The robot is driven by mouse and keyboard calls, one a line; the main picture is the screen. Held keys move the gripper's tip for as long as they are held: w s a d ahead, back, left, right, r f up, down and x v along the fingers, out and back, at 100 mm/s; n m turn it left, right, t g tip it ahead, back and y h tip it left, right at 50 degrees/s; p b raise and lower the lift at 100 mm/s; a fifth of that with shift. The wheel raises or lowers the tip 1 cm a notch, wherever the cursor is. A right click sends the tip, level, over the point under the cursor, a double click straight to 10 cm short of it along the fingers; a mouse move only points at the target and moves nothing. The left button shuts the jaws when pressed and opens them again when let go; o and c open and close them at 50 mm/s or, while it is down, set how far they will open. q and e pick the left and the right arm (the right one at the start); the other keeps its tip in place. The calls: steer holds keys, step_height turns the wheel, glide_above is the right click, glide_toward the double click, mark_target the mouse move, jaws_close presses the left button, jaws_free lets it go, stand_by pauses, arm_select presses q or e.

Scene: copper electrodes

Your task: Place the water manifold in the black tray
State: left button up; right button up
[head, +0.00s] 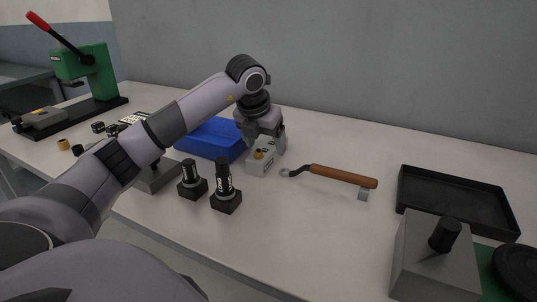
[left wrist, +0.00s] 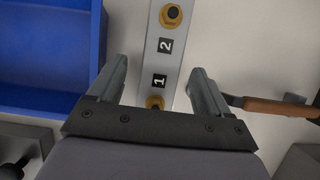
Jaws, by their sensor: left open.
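The water manifold (head: 262,164) is a light grey block with brass fittings, lying on the table right of the blue bin. In the left wrist view the manifold (left wrist: 166,62) shows number labels 1 and 2 and two brass fittings. My left gripper (head: 266,142) is over it, pointing down. In the left wrist view its open fingers (left wrist: 160,88) lie on either side of the manifold, with a gap on each side. The black tray (head: 455,203) is an empty, shallow tray at the right of the table. My right gripper is not in view.
A wooden-handled tool (head: 343,176) lies between the manifold and the tray. The blue bin (head: 212,139) is close on the left. A grey block with a black knob (head: 435,262) stands before the tray. A green press (head: 85,65) is back left.

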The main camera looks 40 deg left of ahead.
arm_select(q)
steer(key=shift+x, duration=1.35)
steer(key=shift+r, duration=0.1)
jaws_close()
